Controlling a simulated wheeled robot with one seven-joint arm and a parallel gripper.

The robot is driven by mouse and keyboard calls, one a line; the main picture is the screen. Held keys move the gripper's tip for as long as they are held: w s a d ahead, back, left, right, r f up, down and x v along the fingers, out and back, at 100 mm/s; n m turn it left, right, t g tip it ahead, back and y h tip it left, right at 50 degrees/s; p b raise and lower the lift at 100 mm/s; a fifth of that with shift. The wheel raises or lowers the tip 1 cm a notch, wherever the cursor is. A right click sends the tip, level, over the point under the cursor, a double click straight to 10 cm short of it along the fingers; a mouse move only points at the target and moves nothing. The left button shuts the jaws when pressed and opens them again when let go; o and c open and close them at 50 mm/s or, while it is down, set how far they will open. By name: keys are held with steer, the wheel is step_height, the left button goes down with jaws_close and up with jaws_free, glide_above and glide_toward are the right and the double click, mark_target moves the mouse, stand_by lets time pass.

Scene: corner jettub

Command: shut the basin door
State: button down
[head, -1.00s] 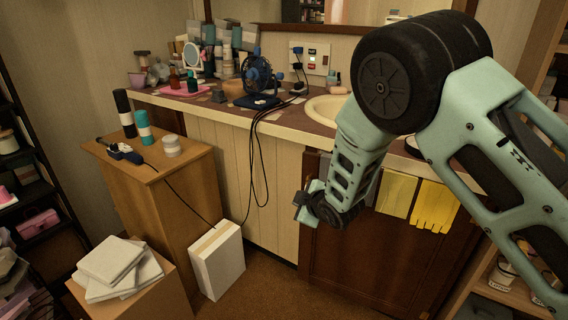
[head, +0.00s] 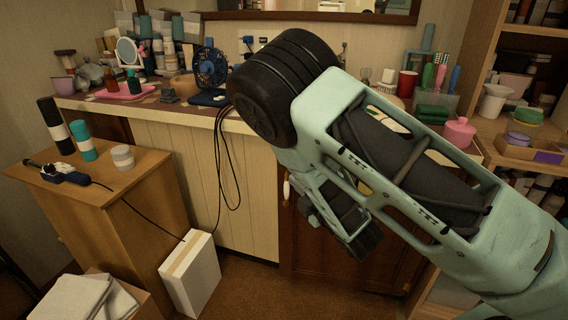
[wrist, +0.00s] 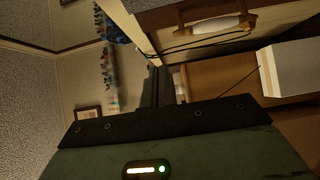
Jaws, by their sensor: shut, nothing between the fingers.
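The basin door (head: 318,262) is a dark reddish-brown panel under the counter, partly hidden behind my arm in the head view. A pale upright handle (head: 286,189) shows near its left edge. I cannot tell from this angle how far the door stands ajar. My gripper (head: 366,243) appears in front of the door, below the counter edge. In the wrist view my gripper's dark fingers (wrist: 161,86) are shut and empty. A pale handle with brown mounts (wrist: 215,27) lies beyond them at upper right, apart from the fingers. The basin is hidden behind my arm.
Black cables (head: 228,160) hang over the cream panel left of the door. A white box (head: 190,270) stands on the floor beside a wooden cabinet (head: 110,210). Shelves (head: 520,130) stand at the right. Counter items include a blue fan (head: 210,67).

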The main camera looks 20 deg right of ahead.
steer(key=x, duration=0.3)
steer(key=d+x, duration=0.1)
steer(key=x, duration=0.1)
steer(key=d+x, duration=0.1)
steer(key=x, duration=0.2)
steer(key=shift+w+a+b, duration=0.1)
steer(key=shift+w+b, duration=0.2)
steer(key=shift+w, duration=0.25)
steer(key=shift+w+d, duration=0.25)
steer(key=shift+w, duration=0.2)
steer(key=shift+m+h, duration=0.5)
steer(key=shift+h, duration=0.2)
steer(key=w+d, duration=0.1)
steer(key=w, duration=0.1)
steer(key=w+d, duration=0.1)
steer(key=w, duration=0.1)
steer(key=shift+d+b, duration=0.15)
steer(key=shift+b, duration=0.2)
